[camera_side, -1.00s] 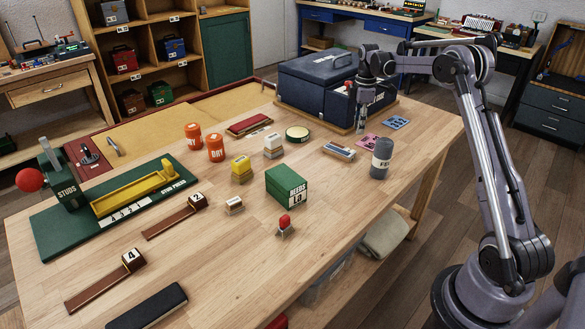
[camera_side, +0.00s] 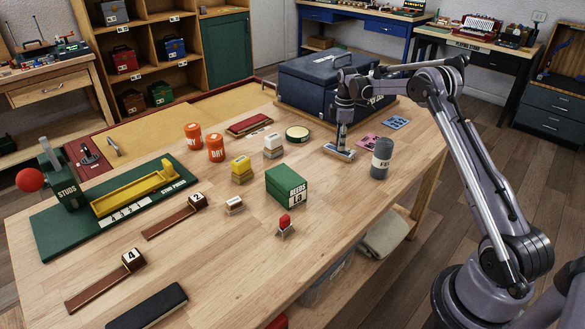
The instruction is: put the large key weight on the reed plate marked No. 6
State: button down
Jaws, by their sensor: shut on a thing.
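I cannot tell whether that piece touches the plate. The plate looks like a reed plate, but its number cannot be read. The fingers hide part of its upper surface.
The dark blue case (camera_side: 308,88) stands at the back. A green reeds box (camera_side: 283,184) stands at front left. The table's right front is clear.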

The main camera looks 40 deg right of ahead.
jog(key=shift+f, duration=0.15)
jog(key=c, duration=1)
grip_release()
notch_tip(320, 180, up, 12)
jog(key=s+a+r+m+t, duration=0.2)
jog(key=a+r, duration=0.5)
jog(key=a, duration=0.3)
jog(key=s+a+r+m+t, duration=0.2)
jog(key=s+a+m+t, duration=0.15)
jog(key=s+a, duration=1.2)
jog(key=s+a+f+m, duration=0.1)
jog(key=s+f, duration=0.1)
jog(key=s+a+f+m+t, duration=0.1)
jog(key=s+a+f, duration=0.1)
jog(key=s, duration=0.1)
jog(key=s+a+f+m, duration=0.1)
jog(key=s+a, duration=0.1)
jog(key=shift+s+a+f+m+t, duration=0.25)
jog(key=shift+s+f+t, duration=0.1)
jog(key=shift+s+f, duration=0.05)
